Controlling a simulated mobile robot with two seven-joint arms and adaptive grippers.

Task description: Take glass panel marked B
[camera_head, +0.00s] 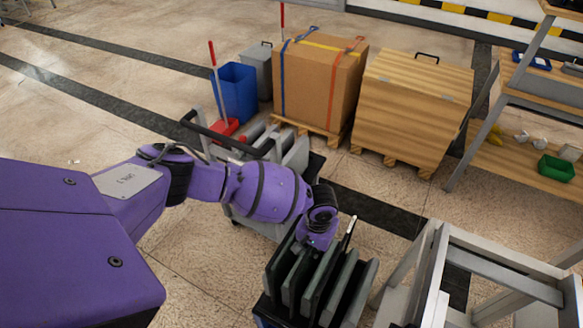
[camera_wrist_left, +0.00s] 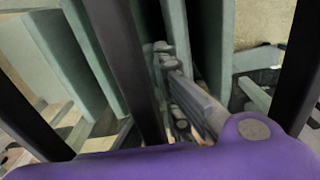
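Several dark panels (camera_head: 318,285) stand upright, side by side, in a rack at the bottom centre of the head view. I can read no letter on any of them, so I cannot tell which is B. My left gripper (camera_head: 338,236) is at the top of these panels, coming in from the left. In the left wrist view the grey gripper parts (camera_wrist_left: 185,88) reach down between upright grey-green panels (camera_wrist_left: 210,40) and dark bars. Whether the fingers touch or hold a panel is hidden. My right gripper is in neither view.
A grey frame (camera_head: 432,275) stands just right of the rack. A grey cart (camera_head: 290,150) is behind it. A blue bin (camera_head: 236,92), a strapped cardboard box (camera_head: 318,85) and a wooden crate (camera_head: 412,105) stand farther back. Shelves (camera_head: 535,150) are at right. Floor at upper left is clear.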

